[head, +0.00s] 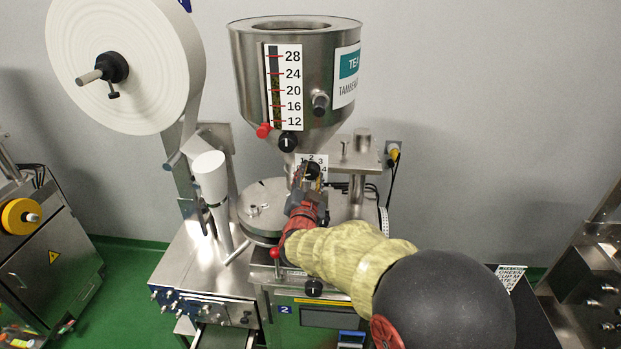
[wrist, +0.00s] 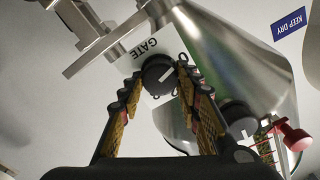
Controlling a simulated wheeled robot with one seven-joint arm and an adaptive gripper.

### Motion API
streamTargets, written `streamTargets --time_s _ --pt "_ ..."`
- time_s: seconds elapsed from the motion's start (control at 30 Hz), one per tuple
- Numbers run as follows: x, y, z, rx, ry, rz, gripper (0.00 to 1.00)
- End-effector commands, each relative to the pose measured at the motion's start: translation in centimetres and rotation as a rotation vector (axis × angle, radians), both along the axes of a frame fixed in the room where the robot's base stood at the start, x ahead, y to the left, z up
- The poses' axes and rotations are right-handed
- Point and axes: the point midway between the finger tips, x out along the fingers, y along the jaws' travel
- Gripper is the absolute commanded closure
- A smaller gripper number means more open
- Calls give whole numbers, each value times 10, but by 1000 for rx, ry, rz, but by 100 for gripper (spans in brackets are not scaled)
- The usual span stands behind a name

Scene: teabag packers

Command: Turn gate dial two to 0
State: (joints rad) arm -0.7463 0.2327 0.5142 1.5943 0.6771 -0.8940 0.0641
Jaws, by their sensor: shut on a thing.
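The gate dial (wrist: 157,72) is a round black knob with a white pointer line, on a white plate (wrist: 137,57) printed GATE. In the wrist view the line slants across its face; the scale numbers are not readable there. My gripper (wrist: 159,80) has one finger on each side of the dial and is shut on it. The dial (head: 312,169) is partly behind my gripper (head: 308,186). The machine below carries a blue label 2 (head: 284,309).
The steel tea hopper (head: 250,100) stands just above the dial, with a level scale (head: 287,85), a red knob (head: 263,131) and a black knob (head: 288,142). A white paper reel (head: 150,60) is at the left. Other machines stand at both sides.

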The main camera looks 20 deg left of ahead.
Motion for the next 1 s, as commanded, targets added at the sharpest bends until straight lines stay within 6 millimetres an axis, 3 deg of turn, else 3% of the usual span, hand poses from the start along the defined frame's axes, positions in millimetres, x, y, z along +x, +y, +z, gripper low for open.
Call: streamTargets --time_s 1.0 --pt "0 2 1 -935 -224 1 92"
